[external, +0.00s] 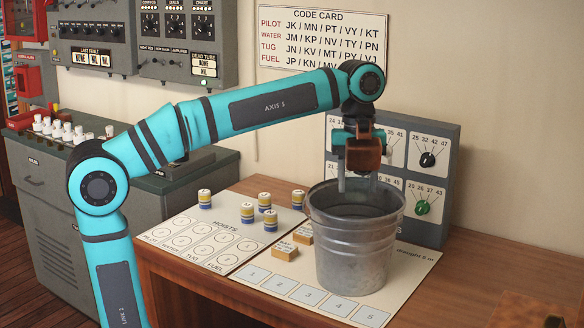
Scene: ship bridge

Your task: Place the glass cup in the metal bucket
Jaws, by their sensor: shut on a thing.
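The metal bucket (354,252) stands upright on the table, on the numbered sheet at the right. My gripper (357,186) points down at the bucket's mouth, its two pale fingers reaching to about the far rim. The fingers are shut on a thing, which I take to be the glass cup. The cup is clear and I cannot make out its outline against the bucket and the panel behind. How deep the fingers are in the bucket's mouth is hard to tell from this view.
A grey dial panel (447,180) stands close behind the bucket. Several blue, yellow and white cylinders (247,212) stand to the left near the hoists sheet (190,238). Two small wooden blocks (285,254) lie left of the bucket. The table's right side (490,270) is largely clear.

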